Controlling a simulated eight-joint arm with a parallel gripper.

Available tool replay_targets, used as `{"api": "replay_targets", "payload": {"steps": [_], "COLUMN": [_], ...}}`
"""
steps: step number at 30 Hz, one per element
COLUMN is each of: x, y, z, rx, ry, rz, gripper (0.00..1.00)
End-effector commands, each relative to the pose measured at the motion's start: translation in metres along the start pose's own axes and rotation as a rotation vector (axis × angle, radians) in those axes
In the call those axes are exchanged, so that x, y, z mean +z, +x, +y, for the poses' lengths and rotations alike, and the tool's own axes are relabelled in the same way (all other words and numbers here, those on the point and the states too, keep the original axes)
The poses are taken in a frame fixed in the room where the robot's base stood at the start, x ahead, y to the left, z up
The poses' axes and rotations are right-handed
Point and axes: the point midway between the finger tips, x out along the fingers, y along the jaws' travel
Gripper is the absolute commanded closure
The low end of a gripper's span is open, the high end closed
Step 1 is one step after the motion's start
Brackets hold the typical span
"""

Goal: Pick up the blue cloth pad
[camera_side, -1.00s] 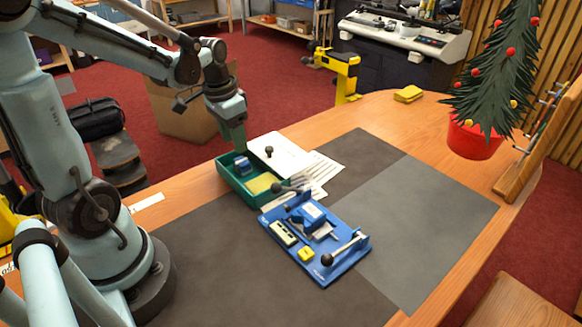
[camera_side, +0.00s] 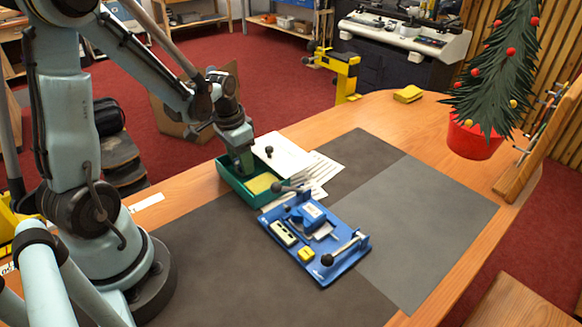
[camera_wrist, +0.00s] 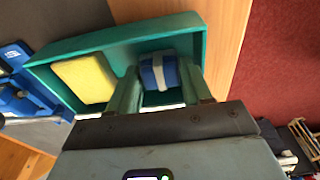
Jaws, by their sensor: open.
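The blue cloth pad (camera_wrist: 158,72), blue with a white band, lies in the green tray (camera_wrist: 105,40) beside a yellow pad (camera_wrist: 84,78) in the wrist view. My gripper (camera_wrist: 160,85) is open, with one finger on each side of the blue pad in that view. I cannot tell whether the fingers touch it. In the side view my gripper (camera_side: 243,168) reaches down into the far left part of the tray (camera_side: 238,192) and hides the blue pad there. The yellow pad (camera_side: 262,183) shows to the right of my gripper.
A blue fixture (camera_side: 318,240) with levers stands just in front of the tray, to its right. White sheets (camera_side: 285,155) lie behind the tray. The grey mat (camera_side: 425,210) is clear on the right. A small potted tree (camera_side: 478,138) stands at the far right.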

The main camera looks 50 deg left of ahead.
Motion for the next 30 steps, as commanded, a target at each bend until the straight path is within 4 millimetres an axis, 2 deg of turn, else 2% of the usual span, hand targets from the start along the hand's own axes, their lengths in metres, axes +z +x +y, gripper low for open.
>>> {"api": "replay_targets", "payload": {"steps": [3,4,12,23,30], "x": [0.0,0.0,0.0,-0.001,-0.003], "y": [0.0,0.0,0.0,-0.005,-0.027], "z": [0.0,0.0,0.0,0.0,0.0], "rx": [0.0,0.0,0.0,0.0,0.0], "ry": [0.0,0.0,0.0,0.0,0.0], "rz": [0.0,0.0,0.0,0.0,0.0], "gripper": [0.51,0.54,0.93,0.94,0.94]}}
